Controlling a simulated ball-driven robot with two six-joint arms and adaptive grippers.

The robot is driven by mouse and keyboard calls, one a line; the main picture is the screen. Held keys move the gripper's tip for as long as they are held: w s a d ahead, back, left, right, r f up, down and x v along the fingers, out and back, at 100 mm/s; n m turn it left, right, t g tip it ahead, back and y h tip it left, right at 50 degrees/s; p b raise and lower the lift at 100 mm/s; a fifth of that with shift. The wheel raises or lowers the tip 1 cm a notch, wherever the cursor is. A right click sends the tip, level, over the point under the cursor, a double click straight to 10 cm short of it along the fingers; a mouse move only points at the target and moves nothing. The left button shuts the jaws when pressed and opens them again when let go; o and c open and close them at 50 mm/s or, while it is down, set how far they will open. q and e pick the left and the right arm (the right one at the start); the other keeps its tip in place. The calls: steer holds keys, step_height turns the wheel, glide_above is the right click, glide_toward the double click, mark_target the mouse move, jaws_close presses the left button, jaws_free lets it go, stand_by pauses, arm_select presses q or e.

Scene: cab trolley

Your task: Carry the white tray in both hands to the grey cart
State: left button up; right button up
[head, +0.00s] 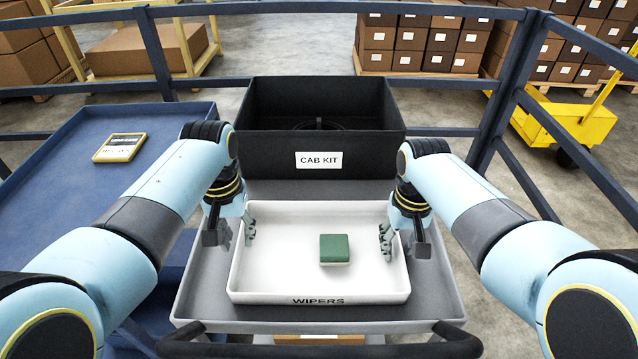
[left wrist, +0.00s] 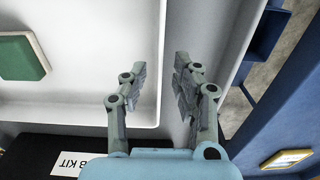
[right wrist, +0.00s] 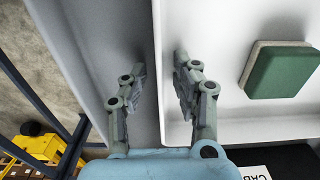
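The white tray (head: 270,280), labelled WIPERS on its front wall, sits on the grey cart (head: 195,290) in the head view. A green and cream block (head: 334,249) lies in the tray, right of its middle; it also shows in the left wrist view (left wrist: 20,58) and the right wrist view (right wrist: 281,70). My left gripper (head: 237,241) is open around the tray's left wall, one finger inside and one outside. My right gripper (head: 397,246) is open around the right wall in the same way. Both wrist views show gaps between the fingers and the wall.
A black bin (head: 365,142) labelled CAB KIT stands behind the tray. A blue table (head: 62,180) with a yellow-framed item (head: 120,147) is at the left. Dark blue rails (head: 440,131) enclose the back and right. A yellow pallet truck (head: 560,125) stands beyond them.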

steer(key=shift+r, duration=0.1)
arm_select(q)
step_height(320, 180, up, 10)
arm_select(e)
step_height(320, 180, up, 12)
stand_by(0.4)
stand_by(0.4)
